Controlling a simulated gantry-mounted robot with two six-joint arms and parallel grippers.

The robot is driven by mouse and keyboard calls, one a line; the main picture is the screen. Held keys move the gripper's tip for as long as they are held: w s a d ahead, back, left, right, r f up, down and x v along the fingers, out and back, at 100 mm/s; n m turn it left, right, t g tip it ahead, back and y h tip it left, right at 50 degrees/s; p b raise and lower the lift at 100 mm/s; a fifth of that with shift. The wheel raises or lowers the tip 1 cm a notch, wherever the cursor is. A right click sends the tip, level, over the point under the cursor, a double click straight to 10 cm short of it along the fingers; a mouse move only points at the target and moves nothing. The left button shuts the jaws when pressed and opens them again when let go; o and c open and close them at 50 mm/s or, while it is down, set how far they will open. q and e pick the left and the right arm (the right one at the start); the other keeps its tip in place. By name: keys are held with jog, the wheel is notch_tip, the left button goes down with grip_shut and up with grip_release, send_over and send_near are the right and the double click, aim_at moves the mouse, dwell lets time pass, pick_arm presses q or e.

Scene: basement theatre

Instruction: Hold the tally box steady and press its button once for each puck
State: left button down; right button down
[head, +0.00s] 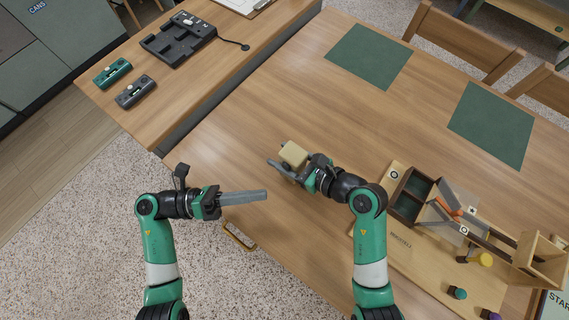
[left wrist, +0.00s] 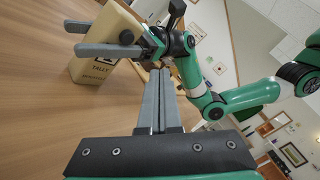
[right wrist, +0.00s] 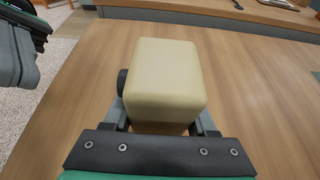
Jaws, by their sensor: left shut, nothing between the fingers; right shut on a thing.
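The cream tally box (head: 294,154) is between the fingers of my right gripper (head: 288,165), over the left part of the table. In the left wrist view the box (left wrist: 97,66) shows its TALLY label and a dark round knob (left wrist: 126,37). The knob (right wrist: 122,82) also shows at the box's left side in the right wrist view. I cannot tell whether the box touches the table. My left gripper (head: 265,195) is shut and empty, pointing right, below and apart from the box. Coloured round pieces, yellow (head: 481,259), green (head: 457,292) and purple (head: 490,315), stand at the lower right.
A wooden board (head: 397,260) with compartments and ramps fills the table's right side. Green mats (head: 369,56) lie at the back. A side counter (head: 219,65) holds a dark dock (head: 178,40) and two small devices. Bare tabletop surrounds the box.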

aim_at(286, 166)
dwell(0.3)
pick_arm(q)
jog(key=s+a, duration=0.2)
jog(key=s, duration=0.1)
dwell(0.3)
jog(key=w+d, duration=0.4)
jog(key=w, duration=0.3)
jog(key=shift+d, duration=0.4)
jog(key=shift+w, duration=0.15)
dwell(1.6)
jog(key=shift+w+d, duration=0.25)
jog(key=shift+w, duration=0.05)
